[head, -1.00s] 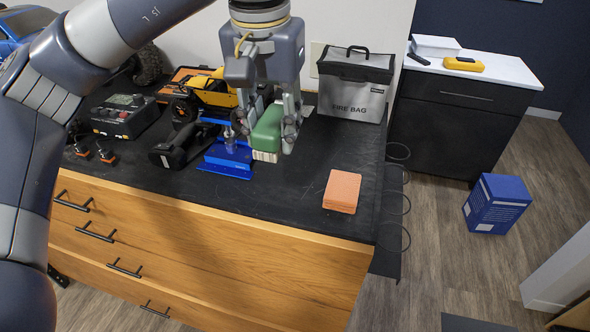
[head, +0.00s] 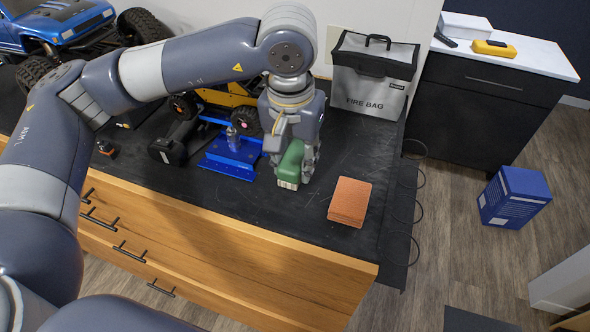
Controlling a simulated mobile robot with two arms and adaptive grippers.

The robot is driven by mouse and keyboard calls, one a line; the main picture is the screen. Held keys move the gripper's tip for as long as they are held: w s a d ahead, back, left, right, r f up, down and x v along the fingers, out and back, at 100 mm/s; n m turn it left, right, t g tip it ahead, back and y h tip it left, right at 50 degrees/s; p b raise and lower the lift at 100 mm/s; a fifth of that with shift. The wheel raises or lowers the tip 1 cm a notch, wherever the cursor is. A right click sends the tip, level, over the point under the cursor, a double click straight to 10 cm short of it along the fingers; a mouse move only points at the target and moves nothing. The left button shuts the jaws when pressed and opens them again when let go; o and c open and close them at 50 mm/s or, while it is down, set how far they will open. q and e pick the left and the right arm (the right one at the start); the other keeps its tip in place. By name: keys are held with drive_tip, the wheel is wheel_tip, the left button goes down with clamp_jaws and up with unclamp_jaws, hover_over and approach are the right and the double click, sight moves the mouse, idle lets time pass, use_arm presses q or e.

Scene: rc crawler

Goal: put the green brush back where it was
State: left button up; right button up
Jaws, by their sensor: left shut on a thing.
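The green brush (head: 290,163) has a green back and pale bristles that point down. My left gripper (head: 296,160) is shut on it from above. The brush is at or just above the black worktop mat, right of the blue stand (head: 229,158); I cannot tell whether the bristles touch the mat. Part of the brush is hidden by the gripper fingers. My right gripper is not in view.
An orange sponge-like block (head: 349,201) lies to the right on the black worktop (head: 250,209). The fire bag (head: 371,80) stands behind. A yellow crawler (head: 230,97) and a black tool (head: 172,148) are at the left. The mat between brush and orange block is clear.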

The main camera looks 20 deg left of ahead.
use_arm(q)
drive_tip(key=shift+f, duration=0.7)
wheel_tip(320, 180, down, 3)
drive_tip(key=shift+f+p, duration=0.15)
drive_tip(key=shift+p, duration=0.55)
drive_tip(key=shift+f, duration=0.2)
drive_tip(key=shift+f+b, duration=0.15)
drive_tip(key=shift+b, duration=0.15)
drive_tip(key=o, duration=1)
drive_tip(key=shift+c, duration=0.2)
drive_tip(key=shift+o, duration=0.7)
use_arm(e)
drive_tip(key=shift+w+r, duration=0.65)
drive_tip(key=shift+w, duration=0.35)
